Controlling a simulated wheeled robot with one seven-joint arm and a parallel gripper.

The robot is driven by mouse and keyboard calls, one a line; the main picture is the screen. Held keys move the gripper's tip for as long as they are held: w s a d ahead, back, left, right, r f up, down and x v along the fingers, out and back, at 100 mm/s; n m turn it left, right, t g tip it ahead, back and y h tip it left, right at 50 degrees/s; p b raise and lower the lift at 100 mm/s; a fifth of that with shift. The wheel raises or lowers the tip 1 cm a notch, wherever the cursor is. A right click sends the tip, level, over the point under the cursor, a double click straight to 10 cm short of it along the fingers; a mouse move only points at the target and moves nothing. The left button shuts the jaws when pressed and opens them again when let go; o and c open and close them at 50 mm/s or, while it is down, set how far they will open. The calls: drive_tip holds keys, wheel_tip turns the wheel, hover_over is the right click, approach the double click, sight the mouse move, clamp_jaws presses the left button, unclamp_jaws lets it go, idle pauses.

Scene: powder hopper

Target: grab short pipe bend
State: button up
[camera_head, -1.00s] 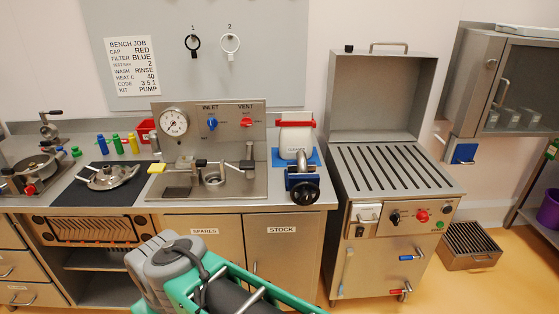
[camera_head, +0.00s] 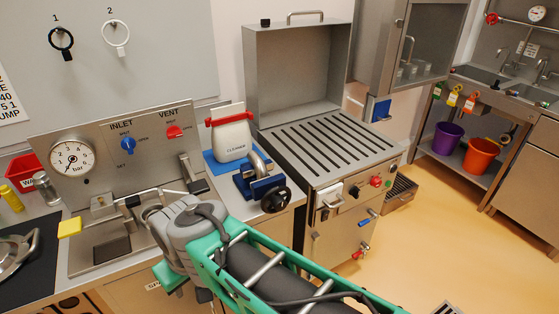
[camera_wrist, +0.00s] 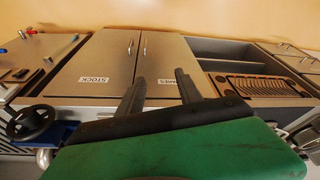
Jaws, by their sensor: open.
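A curved grey metal piece (camera_head: 261,162), which looks like the short pipe bend, stands at the blue vice (camera_head: 266,188) on the bench's right end. I cannot tell whether the vice clamps it. The vice has a black handwheel (camera_head: 276,199), also seen at the left edge of the wrist view (camera_wrist: 30,122). My gripper (camera_wrist: 157,82) is open with nothing between its dark fingers, above the front of the bench cabinets and apart from the vice. In the head view, my arm hides its fingertips.
A gauge panel (camera_head: 125,145) is to the left. A slotted steel cabinet (camera_head: 330,145) stands to the right. Open floor (camera_head: 430,230) lies at the right.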

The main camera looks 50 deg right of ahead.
drive_tip(key=o, duration=0.3)
drive_tip(key=w+d+t, duration=0.1)
drive_tip(key=w+d, duration=0.1)
drive_tip(key=w, duration=0.1)
drive_tip(key=w+d+t+p, duration=0.1)
drive_tip(key=w+d, duration=0.2)
drive_tip(key=w+d+r, duration=0.1)
drive_tip(key=w+d, duration=0.2)
drive_tip(key=shift+d+t+p, duration=0.15)
drive_tip(key=shift+t+p, duration=0.25)
drive_tip(key=m+t+h+p, duration=0.2)
drive_tip(key=m+t+h, duration=0.2)
drive_tip(key=t, duration=0.3)
approach(262, 162)
drive_tip(key=x, duration=0.4)
drive_tip(key=shift+w+r, duration=0.1)
drive_tip(key=shift+w, duration=0.15)
drive_tip(key=p+x, duration=0.2)
drive_tip(key=x, duration=0.5)
drive_tip(key=shift+w+f, duration=0.2)
drive_tip(key=shift+f, duration=0.1)
